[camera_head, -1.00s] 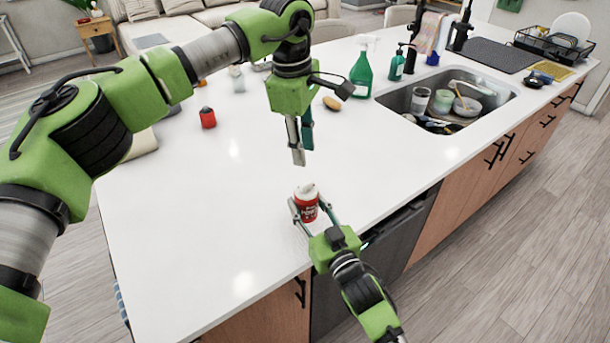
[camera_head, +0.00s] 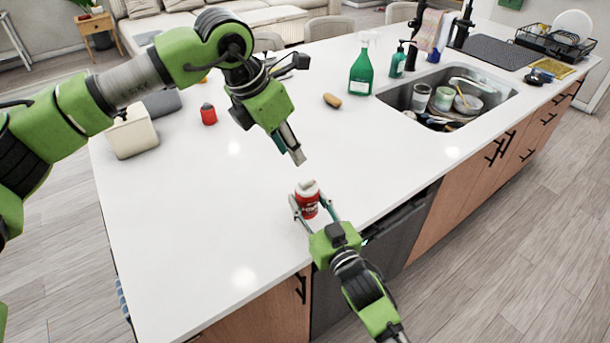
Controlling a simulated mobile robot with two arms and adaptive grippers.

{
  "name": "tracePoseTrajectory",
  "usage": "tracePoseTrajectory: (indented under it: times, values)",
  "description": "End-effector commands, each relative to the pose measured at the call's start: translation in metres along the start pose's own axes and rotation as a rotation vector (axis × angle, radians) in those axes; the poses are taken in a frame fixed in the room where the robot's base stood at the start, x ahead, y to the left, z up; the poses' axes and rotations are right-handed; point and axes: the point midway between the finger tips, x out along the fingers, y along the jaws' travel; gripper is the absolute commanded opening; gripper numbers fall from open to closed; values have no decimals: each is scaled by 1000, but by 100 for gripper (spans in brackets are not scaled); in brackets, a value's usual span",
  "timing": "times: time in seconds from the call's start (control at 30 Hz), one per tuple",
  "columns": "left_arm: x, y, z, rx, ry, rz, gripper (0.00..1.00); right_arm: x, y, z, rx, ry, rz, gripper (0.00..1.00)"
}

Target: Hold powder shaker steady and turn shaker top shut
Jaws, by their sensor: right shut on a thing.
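The powder shaker (camera_head: 307,204) is a small red container with a label, standing upright on the white countertop near its front edge. Its shaker top (camera_head: 307,187) is white and faces up. My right gripper (camera_head: 311,215) is shut on the shaker's body, one finger on each side. My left gripper (camera_head: 293,154) is above and slightly left of the top, apart from it, tilted with its fingers pointing down to the right. Its fingers are seen nearly edge-on, so I cannot tell how far apart they are.
A small red object (camera_head: 208,114) and a white box-shaped item (camera_head: 131,132) are at the left. A green spray bottle (camera_head: 361,72), a yellowish sponge-like item (camera_head: 332,101) and a sink with dishes (camera_head: 445,98) are behind right. The counter around the shaker is clear.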

Motion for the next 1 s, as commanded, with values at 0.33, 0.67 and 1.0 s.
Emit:
tracePoseTrajectory:
  times: [0.33,0.67,1.0]
  values:
    - [69,0,-1,1,6,-2,26,0,0,-1,0,2,0,13]
    - [107,0,-1,2,3,1,26,0,0,-1,0,2,0,13]
    - [109,0,-1,2,2,1,21,0,0,-1,0,2,0,13]
